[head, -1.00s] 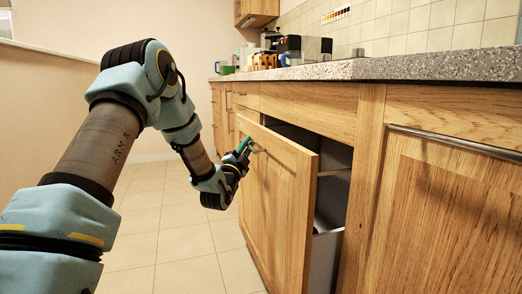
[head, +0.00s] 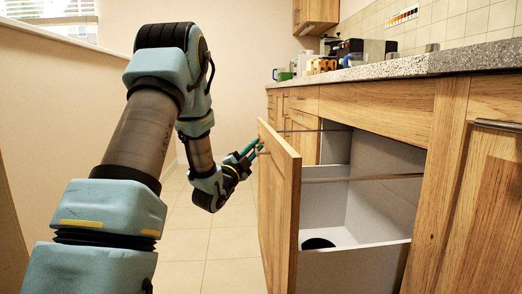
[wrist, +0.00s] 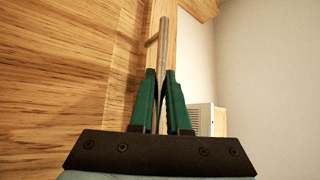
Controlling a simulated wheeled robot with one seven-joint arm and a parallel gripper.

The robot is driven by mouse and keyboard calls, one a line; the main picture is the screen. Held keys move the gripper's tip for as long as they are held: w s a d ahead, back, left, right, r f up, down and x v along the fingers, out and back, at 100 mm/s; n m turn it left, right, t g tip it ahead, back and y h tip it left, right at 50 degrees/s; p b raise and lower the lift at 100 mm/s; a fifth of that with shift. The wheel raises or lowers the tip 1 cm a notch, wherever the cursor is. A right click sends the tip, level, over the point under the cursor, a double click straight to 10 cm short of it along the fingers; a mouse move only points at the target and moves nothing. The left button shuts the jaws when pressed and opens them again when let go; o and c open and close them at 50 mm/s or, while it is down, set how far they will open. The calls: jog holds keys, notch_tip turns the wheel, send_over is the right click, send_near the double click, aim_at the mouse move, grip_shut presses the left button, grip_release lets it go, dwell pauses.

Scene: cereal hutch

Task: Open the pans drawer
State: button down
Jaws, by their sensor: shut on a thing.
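The pans drawer (head: 279,205) has a tall wooden front and stands well out from the cabinet. Its pale inside shows in the head view, with a dark round thing (head: 318,243) on its floor and thin rails along its sides. My gripper (head: 256,152) is at the far side of the drawer front. In the wrist view my gripper's green fingers (wrist: 162,100) are shut on the metal bar handle (wrist: 164,50), beside the wooden front (wrist: 60,70). The far end of the handle is hidden in the head view.
A speckled countertop (head: 410,67) runs above the cabinets, with mugs and appliances at its far end. Another cabinet door (head: 490,200) is at the right. A wall (head: 70,110) stands at the left. Tiled floor (head: 225,215) is clear between them.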

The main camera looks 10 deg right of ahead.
jog(key=c, duration=1.2)
grip_release()
jog(key=shift+o, duration=0.2)
jog(key=p+v, duration=0.1)
jog(key=v, duration=1)
jog(key=shift+w+d, duration=0.1)
